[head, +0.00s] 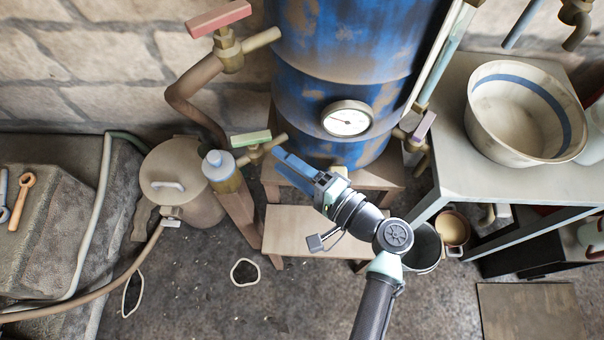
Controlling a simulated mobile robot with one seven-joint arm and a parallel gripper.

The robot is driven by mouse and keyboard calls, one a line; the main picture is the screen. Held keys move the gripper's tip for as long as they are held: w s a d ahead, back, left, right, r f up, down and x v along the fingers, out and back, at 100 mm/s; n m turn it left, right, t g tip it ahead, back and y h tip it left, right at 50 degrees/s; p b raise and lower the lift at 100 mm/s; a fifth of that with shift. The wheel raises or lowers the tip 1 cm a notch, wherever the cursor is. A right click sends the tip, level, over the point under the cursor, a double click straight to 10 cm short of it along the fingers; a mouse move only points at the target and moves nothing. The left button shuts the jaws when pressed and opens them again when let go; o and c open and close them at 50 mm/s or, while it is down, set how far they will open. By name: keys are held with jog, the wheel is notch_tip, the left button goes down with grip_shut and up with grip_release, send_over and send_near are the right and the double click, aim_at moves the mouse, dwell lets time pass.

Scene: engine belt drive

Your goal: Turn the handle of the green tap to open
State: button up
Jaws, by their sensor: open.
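The green tap handle (251,138) is a flat green bar on a brass tap body (257,155), low in front of the blue drum's left side. My gripper (284,160) is open, with its blue fingers just right of and slightly below the tap. The fingertips are close to the tap's brass pipe; I cannot tell whether they touch it. Nothing shows between the fingers.
The blue drum (345,75) with a round gauge (347,118) stands behind the gripper. A red-handled tap (218,18) is at the upper left. A bowl (525,112) sits on the right-hand table (455,160).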

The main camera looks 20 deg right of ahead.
jog(key=shift+f+v, duration=0.2)
jog(key=shift+v, duration=1.8)
jog(key=shift+a+p, duration=0.2)
jog(key=shift+p, duration=0.1)
